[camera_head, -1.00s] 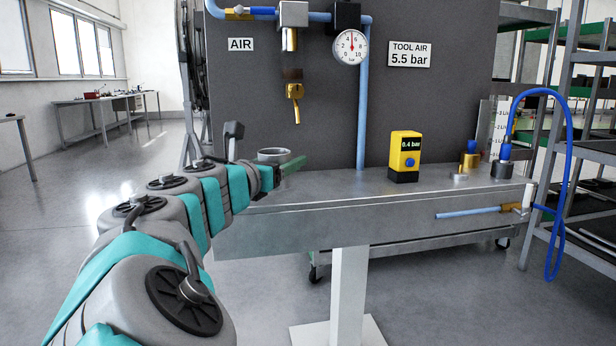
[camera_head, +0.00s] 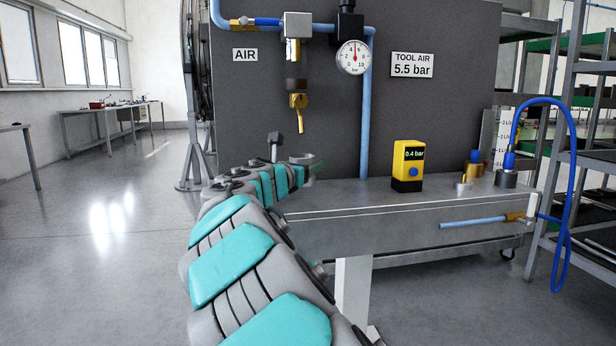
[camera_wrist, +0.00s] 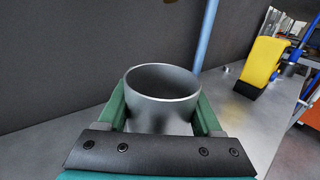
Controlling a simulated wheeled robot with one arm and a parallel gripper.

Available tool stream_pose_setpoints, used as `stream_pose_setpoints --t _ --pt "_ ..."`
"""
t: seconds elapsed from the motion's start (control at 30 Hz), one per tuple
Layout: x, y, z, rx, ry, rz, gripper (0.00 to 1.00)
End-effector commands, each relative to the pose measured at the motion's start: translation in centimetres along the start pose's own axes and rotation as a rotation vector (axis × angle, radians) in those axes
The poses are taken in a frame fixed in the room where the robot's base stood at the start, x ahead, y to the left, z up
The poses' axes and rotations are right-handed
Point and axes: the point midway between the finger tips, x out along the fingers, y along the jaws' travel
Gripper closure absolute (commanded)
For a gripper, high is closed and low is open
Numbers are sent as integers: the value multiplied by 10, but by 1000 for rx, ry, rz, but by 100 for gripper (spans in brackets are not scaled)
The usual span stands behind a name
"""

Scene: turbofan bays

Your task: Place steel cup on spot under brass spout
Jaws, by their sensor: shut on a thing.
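The steel cup (camera_wrist: 162,97) is upright between the green fingers of my gripper (camera_wrist: 160,122) in the wrist view, and the gripper is shut on it. In the head view the rim of the cup (camera_head: 302,159) and the gripper (camera_head: 312,170) show at the left end of the steel bench (camera_head: 400,203). The brass spout (camera_head: 299,112) hangs on the dark panel above the cup. The spot under the spout is hidden by my arm and the cup. I cannot tell whether the cup touches the bench.
A yellow gauge box (camera_head: 408,165) reading 0.4 bar stands on the bench right of the cup. A blue pipe (camera_head: 366,110) runs down the panel behind. Brass fittings (camera_head: 470,172) and a blue hose (camera_head: 545,105) are at the right end. The bench between is clear.

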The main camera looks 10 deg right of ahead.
Motion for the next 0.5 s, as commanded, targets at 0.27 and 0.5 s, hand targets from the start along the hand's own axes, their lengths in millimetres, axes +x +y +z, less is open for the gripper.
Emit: stream_pose_setpoints --t 0.27,0.5 --pt "-1 0 -28 -2 0 0 90" --pt "-1 0 -29 -2 0 0 90"
